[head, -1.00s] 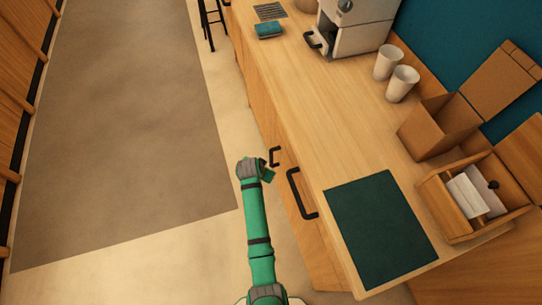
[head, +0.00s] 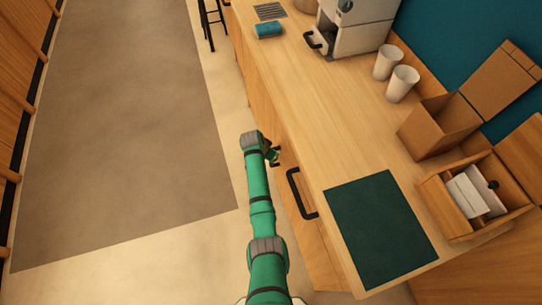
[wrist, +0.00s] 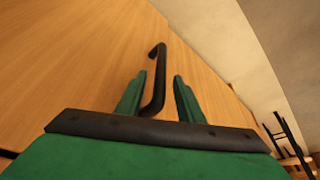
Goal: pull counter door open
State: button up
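My gripper (head: 271,156) is at the front of the wooden counter, beside a black handle (head: 277,151) that it partly hides in the head view. In the wrist view my gripper (wrist: 160,88) is open, with its two green fingers apart. The black bar handle (wrist: 158,75) lies between the fingers, closer to the left one, with a gap to the right one. The wooden counter door (wrist: 75,60) behind the handle looks shut.
A larger black handle (head: 302,193) is on the counter front, nearer to me. The counter top (head: 318,120) holds a dark green mat (head: 382,230), two white cups (head: 403,83), a cardboard box (head: 440,125) and a coffee machine (head: 355,30). The floor left of the counter is clear.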

jog(key=shift+x, duration=1.45)
jog(key=shift+c, duration=0.7)
grip_shut()
